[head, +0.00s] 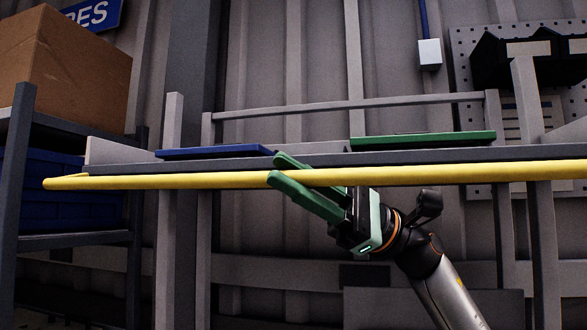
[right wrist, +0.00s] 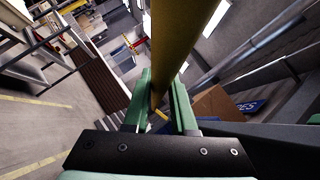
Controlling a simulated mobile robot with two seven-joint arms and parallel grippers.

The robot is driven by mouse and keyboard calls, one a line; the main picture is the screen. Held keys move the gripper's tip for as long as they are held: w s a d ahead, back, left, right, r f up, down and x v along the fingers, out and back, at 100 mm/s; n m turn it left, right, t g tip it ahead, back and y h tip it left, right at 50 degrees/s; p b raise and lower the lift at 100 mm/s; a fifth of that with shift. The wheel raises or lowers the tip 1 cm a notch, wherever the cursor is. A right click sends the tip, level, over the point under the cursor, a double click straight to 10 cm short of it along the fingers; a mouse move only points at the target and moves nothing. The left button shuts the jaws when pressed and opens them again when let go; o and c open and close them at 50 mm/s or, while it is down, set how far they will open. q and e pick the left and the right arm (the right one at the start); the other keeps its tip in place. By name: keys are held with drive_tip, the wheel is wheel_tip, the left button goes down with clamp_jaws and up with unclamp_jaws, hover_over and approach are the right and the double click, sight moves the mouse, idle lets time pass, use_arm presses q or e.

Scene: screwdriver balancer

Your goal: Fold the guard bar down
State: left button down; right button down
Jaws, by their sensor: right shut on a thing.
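The guard bar (head: 220,180) is a long yellow bar running almost level across the front of the grey workbench, just below its top. Its bent end is at the left. My right gripper (head: 275,170) reaches in from the lower right, with its green fingers around the bar left of the middle. In the right wrist view the yellow bar (right wrist: 178,50) runs between the two green fingers (right wrist: 160,100), which are shut on it. My left gripper is not in view.
A blue mat (head: 215,152) and a green mat (head: 424,140) lie on the workbench top (head: 325,159). A shelf with a cardboard box (head: 70,70) and a blue crate (head: 55,190) stands at the left. A pegboard with black bins (head: 510,60) hangs at the back right.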

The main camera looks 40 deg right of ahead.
drive_tip(key=shift+f+n, duration=0.2)
drive_tip(key=shift+n, duration=0.4)
drive_tip(key=shift+g, duration=0.4)
drive_tip(key=c, duration=0.7)
unclamp_jaws()
drive_tip(key=shift+c, duration=0.2)
drive_tip(key=shift+d+f, duration=0.1)
drive_tip(key=b+v, duration=0.3)
drive_tip(key=v, duration=0.9)
drive_tip(key=shift+d+b, duration=0.3)
drive_tip(key=shift+b, duration=0.05)
